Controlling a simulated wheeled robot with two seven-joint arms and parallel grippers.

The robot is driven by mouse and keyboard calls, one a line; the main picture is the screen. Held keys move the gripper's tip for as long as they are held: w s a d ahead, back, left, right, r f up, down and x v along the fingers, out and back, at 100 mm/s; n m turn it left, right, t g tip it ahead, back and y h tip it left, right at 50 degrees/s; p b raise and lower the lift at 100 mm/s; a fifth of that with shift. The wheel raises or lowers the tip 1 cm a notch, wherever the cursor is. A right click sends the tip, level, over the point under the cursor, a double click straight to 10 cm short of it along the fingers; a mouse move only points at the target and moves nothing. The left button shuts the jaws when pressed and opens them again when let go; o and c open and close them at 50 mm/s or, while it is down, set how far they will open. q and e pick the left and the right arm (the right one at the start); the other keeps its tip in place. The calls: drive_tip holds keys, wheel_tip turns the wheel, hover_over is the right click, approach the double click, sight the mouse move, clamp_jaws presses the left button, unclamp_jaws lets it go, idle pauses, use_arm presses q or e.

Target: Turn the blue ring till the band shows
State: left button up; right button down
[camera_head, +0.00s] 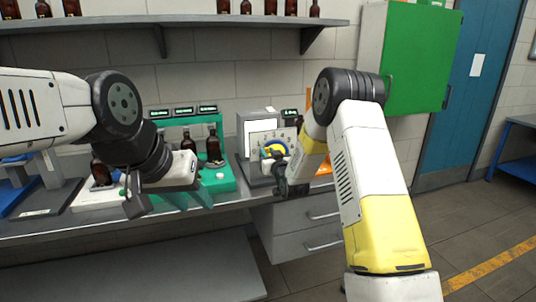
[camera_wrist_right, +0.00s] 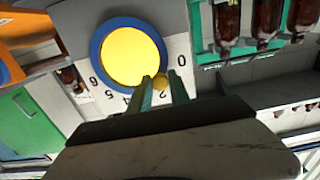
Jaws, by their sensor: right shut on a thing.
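The blue ring (camera_wrist_right: 97,50) surrounds a yellow disc (camera_wrist_right: 130,55) on a pale dial plate with black numbers in the right wrist view. The ring is small and partly hidden behind my right gripper in the head view (camera_head: 267,144). A small round yellow knob (camera_wrist_right: 160,82) sits at the ring's edge, by the 2. My right gripper (camera_wrist_right: 162,92) has its two green fingers on either side of this knob and is shut on it. I see no distinct band. My left gripper (camera_head: 137,203) hangs over the bench's front left, away from the dial; its jaw opening is unclear.
A green rack (camera_head: 221,183) with amber bottles (camera_head: 213,144) stands left of the dial. A shelf (camera_head: 200,22) with more bottles runs above. A green cabinet (camera_head: 425,60) hangs at the right. Drawers (camera_head: 305,218) are below the bench.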

drive_tip(key=m, duration=0.1)
drive_tip(key=d+r+m, duration=0.1)
drive_tip(key=m, duration=0.1)
drive_tip(key=shift+w+d, duration=0.2)
drive_tip(key=shift+d+r+m, duration=0.2)
drive_tip(key=shift+m, duration=0.8)
drive_tip(key=c, duration=1.2)
unclamp_jaws()
drive_tip(key=shift+c, duration=0.2)
drive_tip(key=v, duration=0.7)
drive_tip(key=shift+s, duration=0.35)
drive_tip(key=shift+d, duration=0.1)
